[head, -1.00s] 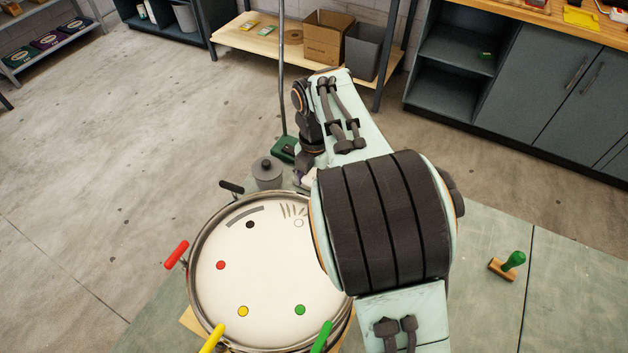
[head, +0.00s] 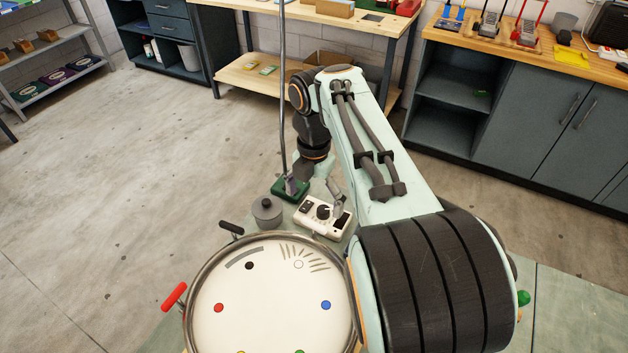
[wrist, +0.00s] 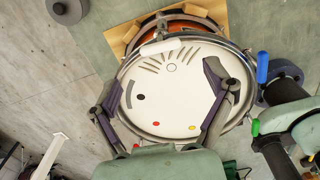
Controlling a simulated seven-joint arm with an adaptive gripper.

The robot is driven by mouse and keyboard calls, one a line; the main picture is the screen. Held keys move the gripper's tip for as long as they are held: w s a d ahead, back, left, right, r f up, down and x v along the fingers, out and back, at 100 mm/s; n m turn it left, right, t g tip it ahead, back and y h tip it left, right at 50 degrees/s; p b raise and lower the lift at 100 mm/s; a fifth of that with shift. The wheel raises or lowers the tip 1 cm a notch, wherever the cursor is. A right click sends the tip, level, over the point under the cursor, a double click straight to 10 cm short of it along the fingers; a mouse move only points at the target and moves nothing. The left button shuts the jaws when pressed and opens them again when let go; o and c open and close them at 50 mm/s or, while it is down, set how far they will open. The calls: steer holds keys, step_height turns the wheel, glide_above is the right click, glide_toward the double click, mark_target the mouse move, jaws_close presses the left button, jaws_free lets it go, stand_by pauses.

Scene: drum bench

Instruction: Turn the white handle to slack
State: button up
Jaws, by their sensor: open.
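The drum (head: 272,325) has a round white head with coloured dots, an open circle, a grey arc and a fan of short lines. In the wrist view the white handle (wrist: 160,50) lies at the drum's upper rim, beyond the fan of lines. I cannot make it out in the head view. My gripper (wrist: 163,80) is open in the wrist view, its dark fingers spread wide across the drum head. Nothing is between the fingers, and the white handle shows above and between their tips. In the head view my fingers are not clear.
A black handle (head: 231,228) and a red handle (head: 174,296) stand at the rim. Blue (wrist: 262,67) and green (wrist: 255,127) handles show in the wrist view. A grey lidded pot (head: 267,211) and a white box with a knob (head: 311,219) sit behind the drum.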

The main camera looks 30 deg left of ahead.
mark_target(315, 223)
step_height(315, 223, up, 5)
steer(key=shift+f, duration=0.1)
stand_by(0.5)
